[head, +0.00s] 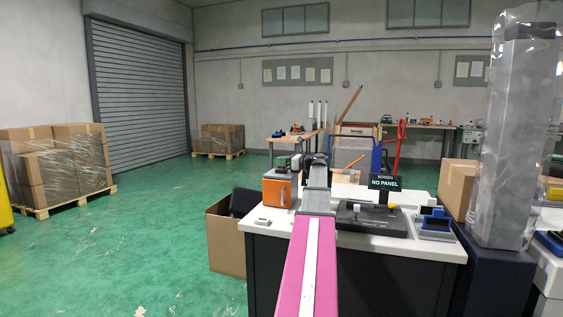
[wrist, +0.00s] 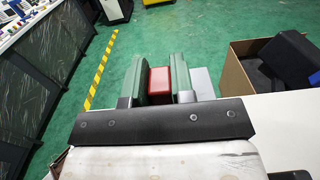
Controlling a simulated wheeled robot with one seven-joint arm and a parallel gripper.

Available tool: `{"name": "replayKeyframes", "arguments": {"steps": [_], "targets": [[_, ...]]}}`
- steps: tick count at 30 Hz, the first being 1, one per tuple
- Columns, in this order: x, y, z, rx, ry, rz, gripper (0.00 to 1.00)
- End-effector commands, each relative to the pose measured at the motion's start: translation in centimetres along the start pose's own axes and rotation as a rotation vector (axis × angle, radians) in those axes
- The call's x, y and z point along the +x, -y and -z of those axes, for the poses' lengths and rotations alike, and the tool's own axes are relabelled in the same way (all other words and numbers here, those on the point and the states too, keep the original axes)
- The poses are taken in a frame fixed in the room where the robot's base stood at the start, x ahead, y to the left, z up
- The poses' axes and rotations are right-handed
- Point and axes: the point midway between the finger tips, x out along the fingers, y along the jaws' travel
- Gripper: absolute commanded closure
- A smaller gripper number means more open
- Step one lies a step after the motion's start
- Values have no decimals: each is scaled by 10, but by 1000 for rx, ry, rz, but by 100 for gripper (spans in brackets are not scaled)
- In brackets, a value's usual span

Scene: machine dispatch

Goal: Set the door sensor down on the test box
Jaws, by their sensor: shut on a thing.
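My gripper (wrist: 159,86) has its two green-padded fingers closed on a small red block (wrist: 159,84), seen in the wrist view. This block may be the door sensor; most of it is hidden between the fingers. An orange box (head: 278,188) with a dark top stands on the bench, just left of the arm's end. I cannot tell whether it is the test box. A small white device (head: 263,222) lies at the bench's front left corner.
An open cardboard box (head: 226,245) stands left of the bench. A tall wrapped column (head: 517,140) stands right.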

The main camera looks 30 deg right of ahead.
Motion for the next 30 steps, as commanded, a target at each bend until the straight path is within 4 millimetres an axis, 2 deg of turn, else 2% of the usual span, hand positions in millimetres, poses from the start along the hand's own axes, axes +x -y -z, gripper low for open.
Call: {"name": "replayKeyframes", "arguments": {"steps": [5, 6, 8, 9, 20, 23, 30], "targets": [[0, 0, 3, 0, 0, 0, 100], [0, 0, 3, 0, 0, 0, 71], [0, 0, 3, 0, 0, 0, 51], [0, 0, 3, 0, 0, 0, 47], [-6, 0, 3, 0, 0, 0, 47], [-19, 0, 3, 0, 0, 3, 47], [-64, 0, 3, 0, 0, 2, 47]]}}
